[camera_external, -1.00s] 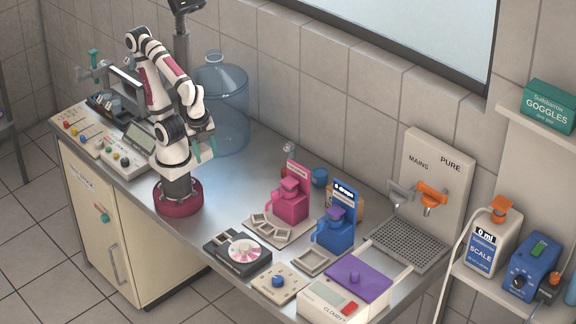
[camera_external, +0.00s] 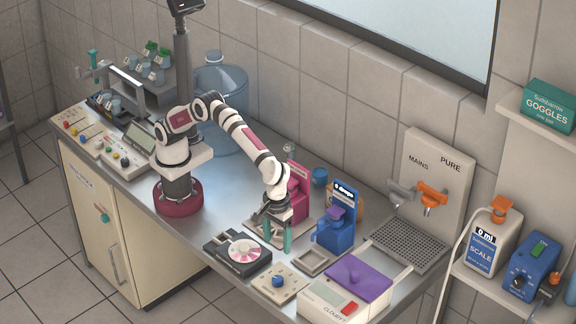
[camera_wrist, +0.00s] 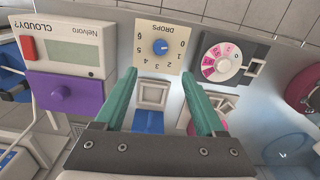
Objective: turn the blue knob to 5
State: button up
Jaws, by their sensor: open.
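The blue knob (camera_external: 278,281) sits on a beige panel (camera_external: 291,286) near the front edge of the bench. In the wrist view the knob (camera_wrist: 160,46) shows upside down with the word DROPS and a ring of digits around it. A small pale mark on it points toward the right of the picture; I cannot tell which digit it meets. My gripper (camera_external: 277,243) has teal fingers, is open and empty, and hangs above the bench behind the panel. In the wrist view the knob lies beyond the fingertips (camera_wrist: 158,76), roughly centred between them, untouched.
A black device with a pink-and-white dial (camera_external: 242,250) stands left of the panel. The CLOUDY? box with a purple lid (camera_external: 358,279) stands right. A blue dispenser (camera_external: 334,232) and a pink one (camera_external: 299,191) are close to my gripper. A small square tray (camera_external: 311,262) lies behind the panel.

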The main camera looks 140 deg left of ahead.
aim_at(277, 281)
notch_tip(277, 281, down, 15)
jog(key=shift+r, duration=0.1)
grip_shut()
dwell(0.4)
